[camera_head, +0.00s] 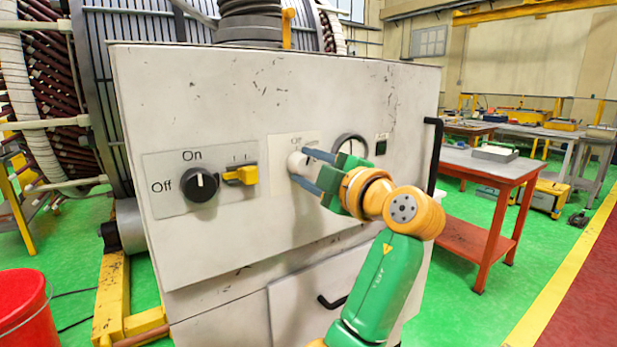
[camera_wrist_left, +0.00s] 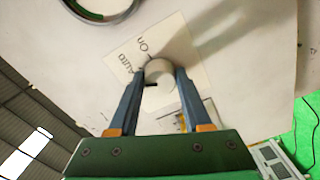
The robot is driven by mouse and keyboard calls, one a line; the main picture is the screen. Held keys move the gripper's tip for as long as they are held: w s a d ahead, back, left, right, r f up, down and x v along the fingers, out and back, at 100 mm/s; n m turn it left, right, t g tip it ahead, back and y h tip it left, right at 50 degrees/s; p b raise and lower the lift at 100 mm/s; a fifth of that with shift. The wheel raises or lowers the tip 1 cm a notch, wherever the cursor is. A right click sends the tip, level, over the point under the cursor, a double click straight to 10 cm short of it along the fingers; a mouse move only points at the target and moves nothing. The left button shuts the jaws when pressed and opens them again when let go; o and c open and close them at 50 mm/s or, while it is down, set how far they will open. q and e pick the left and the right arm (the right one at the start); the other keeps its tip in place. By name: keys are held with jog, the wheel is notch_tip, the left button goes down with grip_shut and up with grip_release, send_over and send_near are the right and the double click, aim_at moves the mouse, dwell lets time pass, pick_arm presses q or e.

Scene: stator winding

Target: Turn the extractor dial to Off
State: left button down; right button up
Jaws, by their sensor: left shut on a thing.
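A pale round dial (camera_head: 295,160) sits on a light plate in the middle of the white cabinet front (camera_head: 200,100). My left gripper (camera_head: 299,167) reaches it from the right, and its two fingers are closed on the dial's sides. In the left wrist view the dial (camera_wrist_left: 159,70) is between the fingertips, with a dark mark on its edge. Its plate (camera_wrist_left: 186,52) shows the words ON and AUTO there; other lettering is hidden by the fingers. I cannot read any extractor label. My right gripper is out of view.
A black dial (camera_head: 200,185) marked On and Off and a yellow switch (camera_head: 241,175) lie left of the gripped dial. A round gauge (camera_head: 350,145) is partly behind my gripper. A black handle (camera_head: 433,150) projects at right. A red bucket (camera_head: 22,305) stands lower left.

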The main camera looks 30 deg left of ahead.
pick_arm(q)
jog(key=shift+r+n+b, duration=0.1)
jog(key=shift+n+b, duration=0.25)
jog(key=shift+n, duration=1.95)
jog(key=shift+c, duration=1.7)
grip_release()
jog(key=b+v, duration=0.1)
jog(key=v, duration=0.6)
jog(key=shift+b, duration=0.4)
